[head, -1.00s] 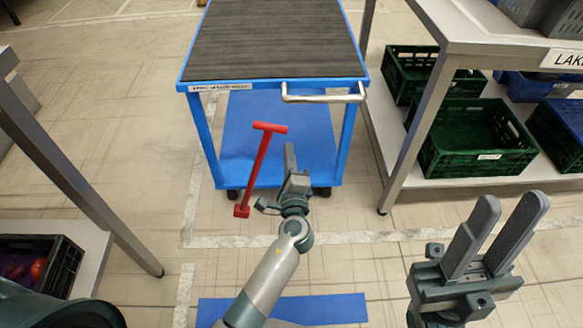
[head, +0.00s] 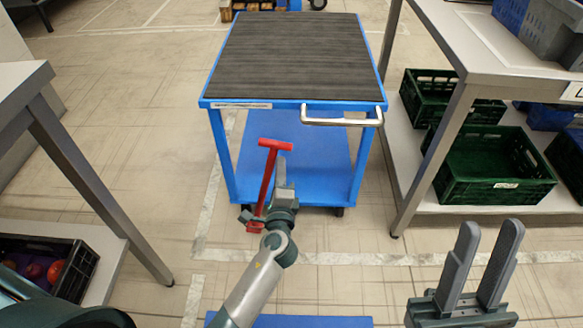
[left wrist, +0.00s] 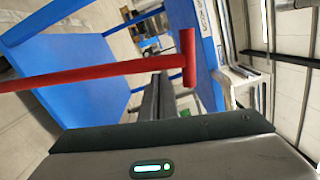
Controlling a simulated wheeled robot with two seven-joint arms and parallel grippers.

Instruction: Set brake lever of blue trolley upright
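The blue trolley (head: 228,104) stands ahead with a dark ribbed top and a silver handle. Its red brake lever (head: 266,180), with a T-shaped grip, is at the near left side; it leans, its top a little right of its foot. In the left wrist view the lever (left wrist: 100,74) crosses from the left to its T end, near my fingertips. My left gripper (head: 281,168) is beside the lever, just right of it; its fingers lie together and appear shut. I cannot tell whether they touch the lever. My right gripper (head: 492,228) is open and empty, lower right.
A metal table (head: 440,128) with green crates (head: 492,190) on its lower shelf stands on the right. Another table (head: 80,165) stands on the left, with a black crate (head: 80,268) on its low shelf. Open floor lies between the trolley and the left table.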

